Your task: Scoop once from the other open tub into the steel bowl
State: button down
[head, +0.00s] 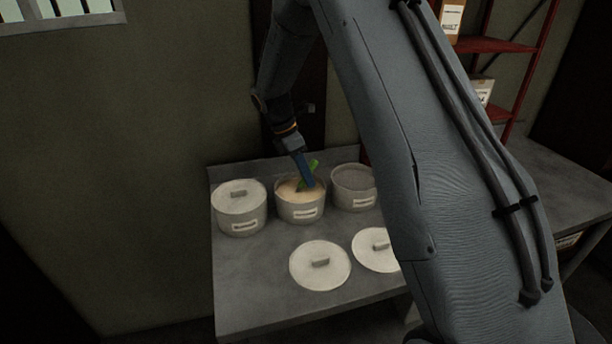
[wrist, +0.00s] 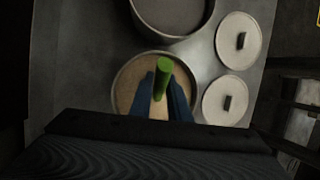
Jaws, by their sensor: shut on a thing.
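My gripper (head: 306,178) is shut on a green handle (head: 313,166) inside the middle tub (head: 301,213), which is open and holds a pale tan, grainy filling. In the wrist view the blue fingers close on the green handle (wrist: 162,75) over the tan filling (wrist: 126,82). The scoop's lower end is hidden, so I cannot tell how deep it sits. A second open tub (head: 353,202) with a grey filling stands to the right; it also shows at the top of the wrist view (wrist: 207,20). I see no steel bowl.
A lidded tub (head: 239,216) stands to the left. Two loose lids (head: 320,280) (head: 378,263) lie on the grey table (head: 257,300) in front. My arm hides the table's right part. A red shelf (head: 500,46) stands behind at right.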

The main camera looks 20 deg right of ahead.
dwell(0.3)
jog(key=shift+r+p, duration=3.25)
jog(key=shift+r, duration=2)
